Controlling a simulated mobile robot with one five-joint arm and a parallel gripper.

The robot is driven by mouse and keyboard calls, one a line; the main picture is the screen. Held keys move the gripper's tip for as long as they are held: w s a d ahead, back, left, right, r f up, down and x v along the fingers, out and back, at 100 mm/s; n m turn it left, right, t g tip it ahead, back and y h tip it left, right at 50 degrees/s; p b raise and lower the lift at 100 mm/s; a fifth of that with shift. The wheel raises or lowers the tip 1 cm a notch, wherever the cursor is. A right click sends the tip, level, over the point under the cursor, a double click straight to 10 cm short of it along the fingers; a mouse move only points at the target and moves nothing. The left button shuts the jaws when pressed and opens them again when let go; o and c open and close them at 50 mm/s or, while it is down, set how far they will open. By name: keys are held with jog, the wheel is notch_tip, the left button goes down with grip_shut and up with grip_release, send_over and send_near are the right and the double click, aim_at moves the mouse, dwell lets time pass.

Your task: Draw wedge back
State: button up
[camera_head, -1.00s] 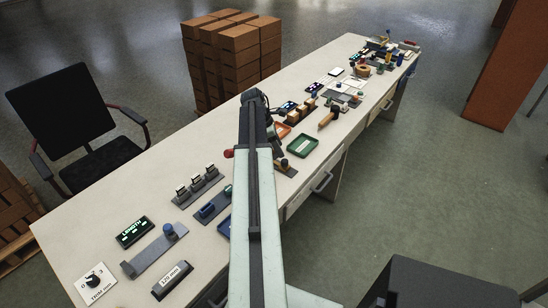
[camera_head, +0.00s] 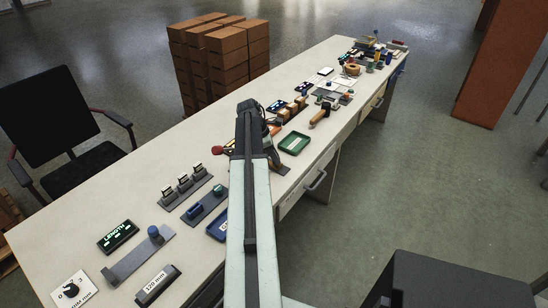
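No thing in view can be made out for certain as the wedge. My arm reaches out over the long bench (camera_head: 150,200), and its far end with my gripper (camera_head: 252,112) is dark and seen from behind. The fingertips are hidden, so I cannot tell whether they hold anything. A red knob (camera_head: 217,150) shows just left of the arm, beside a partly hidden wood-coloured fixture (camera_head: 233,144). Part of a dark base (camera_head: 278,166) shows to the right of the arm. Whether my gripper touches any of these cannot be seen.
Near on the bench are a LENGTH display (camera_head: 118,236), a grey slide with a blue knob (camera_head: 140,254), a 120 mm block (camera_head: 158,285) and a dial plate (camera_head: 73,289). A chair (camera_head: 60,130) and brick stacks (camera_head: 218,60) stand behind the bench.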

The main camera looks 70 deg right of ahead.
grip_shut()
dwell(0.9)
jog(key=shift+s+a, duration=0.25)
jog(key=shift+s, duration=0.45)
jog(key=shift+s+a, duration=0.2)
jog(key=shift+s, duration=0.45)
jog(key=o, duration=0.8)
grip_release()
jog(key=shift+s, duration=0.1)
